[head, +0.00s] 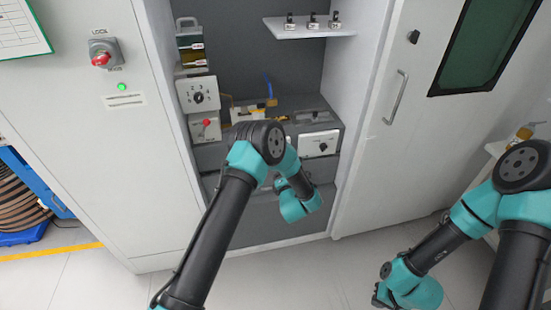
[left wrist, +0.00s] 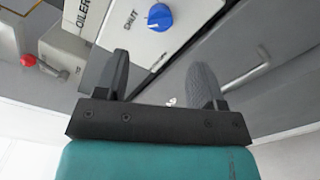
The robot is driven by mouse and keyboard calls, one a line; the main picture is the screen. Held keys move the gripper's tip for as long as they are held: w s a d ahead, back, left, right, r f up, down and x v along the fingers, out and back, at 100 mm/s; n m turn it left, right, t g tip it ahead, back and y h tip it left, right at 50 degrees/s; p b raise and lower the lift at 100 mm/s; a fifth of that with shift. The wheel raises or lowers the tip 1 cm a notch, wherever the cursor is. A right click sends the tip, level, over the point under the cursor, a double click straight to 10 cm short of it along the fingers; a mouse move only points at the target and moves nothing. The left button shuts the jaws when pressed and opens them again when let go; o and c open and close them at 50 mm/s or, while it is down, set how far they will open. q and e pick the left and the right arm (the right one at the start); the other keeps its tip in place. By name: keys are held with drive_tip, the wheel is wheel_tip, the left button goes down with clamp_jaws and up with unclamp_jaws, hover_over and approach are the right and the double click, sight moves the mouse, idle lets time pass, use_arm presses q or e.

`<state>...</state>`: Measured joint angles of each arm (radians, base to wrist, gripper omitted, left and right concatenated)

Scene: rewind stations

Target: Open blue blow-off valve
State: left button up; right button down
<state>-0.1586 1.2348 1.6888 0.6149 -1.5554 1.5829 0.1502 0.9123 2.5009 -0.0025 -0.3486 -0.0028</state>
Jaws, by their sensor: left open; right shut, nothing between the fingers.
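A narrow blue lever (head: 268,86) stands upright by a brass-coloured fitting at the back of the cabinet, in the head view. In the left wrist view, a blue knob (left wrist: 160,17) sits on a white panel (left wrist: 185,10) with a partly legible label. I cannot tell which blue part is the blow-off valve. My left gripper (left wrist: 161,72) is open and empty, its fingers below the knob in that picture and apart from it. In the head view its fingers are hidden behind my arm. My right gripper (head: 379,297) is low at the right, shut and empty, away from the cabinet.
A box with a red knob (head: 206,123) and a box with a dark dial (head: 198,95) stand left in the cabinet. A white box (head: 319,143) sits at the right. An open door (head: 425,110) flanks it. A shelf (head: 308,28) holds small parts.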

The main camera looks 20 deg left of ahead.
use_arm(q)
drive_tip(key=x, duration=1)
drive_tip(key=c, duration=0.9)
